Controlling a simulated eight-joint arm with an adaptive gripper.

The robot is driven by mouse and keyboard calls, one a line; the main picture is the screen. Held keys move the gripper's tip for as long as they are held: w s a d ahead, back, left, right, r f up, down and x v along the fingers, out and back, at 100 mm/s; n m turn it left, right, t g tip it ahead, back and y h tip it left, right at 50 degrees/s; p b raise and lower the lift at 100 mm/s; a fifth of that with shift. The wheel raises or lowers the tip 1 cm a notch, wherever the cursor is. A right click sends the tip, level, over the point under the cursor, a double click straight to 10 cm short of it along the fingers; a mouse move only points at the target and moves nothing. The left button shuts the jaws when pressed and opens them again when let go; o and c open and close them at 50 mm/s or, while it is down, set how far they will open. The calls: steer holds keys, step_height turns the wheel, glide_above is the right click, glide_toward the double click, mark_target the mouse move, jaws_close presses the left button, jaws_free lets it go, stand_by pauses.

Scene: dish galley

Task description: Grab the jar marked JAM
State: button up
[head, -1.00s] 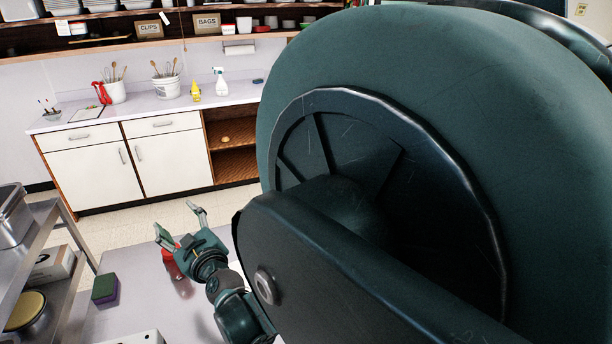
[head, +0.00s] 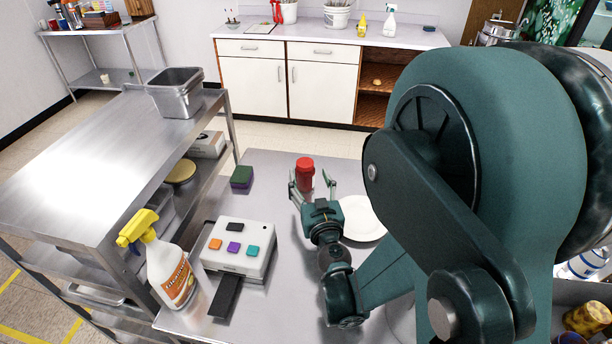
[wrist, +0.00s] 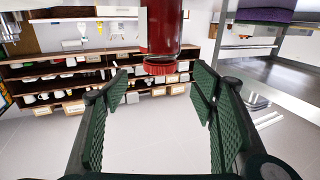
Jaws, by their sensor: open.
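A red jar (head: 305,174) with a red lid stands on the grey table, and no marking on it is readable. It also shows upside down at the top middle of the wrist view (wrist: 163,30). My gripper (head: 312,188) is open on the near side of the jar. In the head view the left finger overlaps the jar's left edge and the right finger is clear of it. In the wrist view the green padded fingers (wrist: 160,98) are spread wide, with the jar beyond them, roughly centred in the gap. Nothing is held.
A white plate (head: 362,218) lies right of my gripper. A green and purple sponge (head: 241,177) lies left of the jar. A white button box (head: 238,248) and a yellow-topped spray bottle (head: 168,266) stand at the near left. A steel shelf cart (head: 95,165) borders the table's left side.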

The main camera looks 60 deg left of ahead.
mark_target(307, 168)
steer(key=shift+x, duration=1.3)
steer(key=shift+a, duration=0.1)
steer(key=shift+b+x, duration=0.6)
steer(key=shift+x, duration=1.95)
steer(key=c, duration=1.6)
steer(key=shift+r, duration=0.1)
steer(key=shift+c, duration=0.2)
